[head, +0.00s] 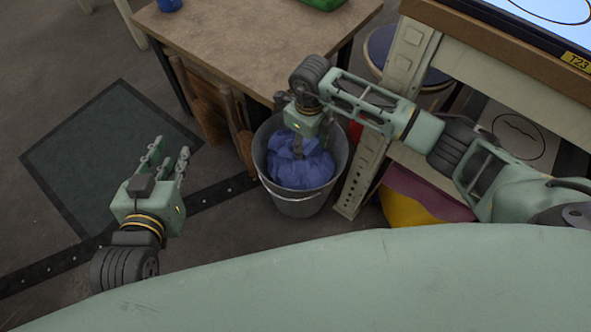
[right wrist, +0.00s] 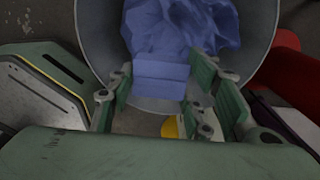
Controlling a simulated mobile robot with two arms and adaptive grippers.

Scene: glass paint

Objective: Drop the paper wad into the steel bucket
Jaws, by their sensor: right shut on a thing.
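The steel bucket (head: 297,205) stands on the floor beside the wooden table, and its wall also shows in the right wrist view (right wrist: 97,40). The blue crumpled paper wad (head: 302,171) is within the bucket's mouth. It fills the top of the right wrist view (right wrist: 180,25). My right gripper (head: 298,150) points down over the bucket, its fingers shut on the wad. In the right wrist view the right gripper (right wrist: 160,88) has a finger on each side of a blue part of the wad. My left gripper (head: 168,158) is open and empty over the floor, left of the bucket.
A metal-legged bench (head: 385,120) is close on the right. A yellow and purple thing (head: 415,203) lies under it. Floor at the left is clear around a dark mat (head: 85,150).

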